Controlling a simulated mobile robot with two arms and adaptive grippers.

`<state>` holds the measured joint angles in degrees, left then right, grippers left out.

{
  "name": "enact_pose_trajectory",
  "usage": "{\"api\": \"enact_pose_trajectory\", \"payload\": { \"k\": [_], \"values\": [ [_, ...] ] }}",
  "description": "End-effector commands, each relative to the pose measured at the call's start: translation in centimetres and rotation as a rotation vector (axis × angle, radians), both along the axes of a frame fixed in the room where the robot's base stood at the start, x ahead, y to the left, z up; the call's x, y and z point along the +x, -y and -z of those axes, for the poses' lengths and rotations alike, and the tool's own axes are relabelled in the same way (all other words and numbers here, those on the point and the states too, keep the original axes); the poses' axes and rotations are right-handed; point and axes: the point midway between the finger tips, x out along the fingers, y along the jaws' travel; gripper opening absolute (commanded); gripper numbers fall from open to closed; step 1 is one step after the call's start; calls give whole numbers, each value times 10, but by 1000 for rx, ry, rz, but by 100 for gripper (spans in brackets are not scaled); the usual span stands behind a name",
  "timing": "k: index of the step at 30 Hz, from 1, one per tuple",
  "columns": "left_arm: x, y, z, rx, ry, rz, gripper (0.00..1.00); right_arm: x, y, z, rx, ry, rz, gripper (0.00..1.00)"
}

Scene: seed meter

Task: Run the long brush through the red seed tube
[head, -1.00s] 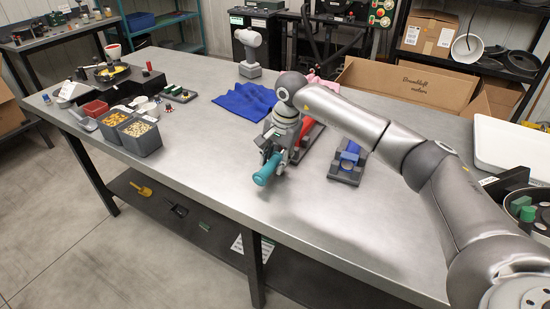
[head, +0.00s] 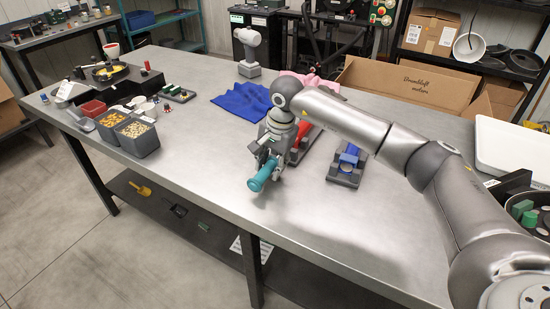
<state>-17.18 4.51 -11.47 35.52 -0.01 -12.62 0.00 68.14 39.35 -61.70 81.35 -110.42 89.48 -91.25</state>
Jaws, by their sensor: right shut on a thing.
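The red seed tube (head: 302,136) lies in a dark cradle at the middle of the table, partly hidden behind my right gripper and wrist. My right gripper (head: 268,165) is shut on the teal handle (head: 262,173) of what looks like the long brush, in front of the red tube's near end. The bristle part is hidden, so I cannot tell whether it is inside the tube. A blue tube (head: 350,155) sits in a second dark cradle (head: 344,176) to the right. My left gripper is not in view.
A blue cloth (head: 243,101) and a pink cloth (head: 312,80) lie behind. A grey drill-like tool (head: 248,52) stands at the back edge. Seed bins (head: 138,135) stand at the left, a white tray (head: 512,150) at the right. The front middle of the table is clear.

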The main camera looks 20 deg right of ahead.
Motion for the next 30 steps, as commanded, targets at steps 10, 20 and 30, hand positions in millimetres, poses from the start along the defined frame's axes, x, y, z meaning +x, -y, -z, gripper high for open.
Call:
{"api": "enact_pose_trajectory", "payload": {
  "k": [10, 20, 30],
  "values": [
    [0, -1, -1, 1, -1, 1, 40, -19, -26, 0, -1, -1, -2, 18],
    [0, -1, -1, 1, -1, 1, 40, -37, -50, 0, -1, 0, -3, 18],
    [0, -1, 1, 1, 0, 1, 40, -56, -74, 0, 0, 0, -2, 18]
  ]
}}
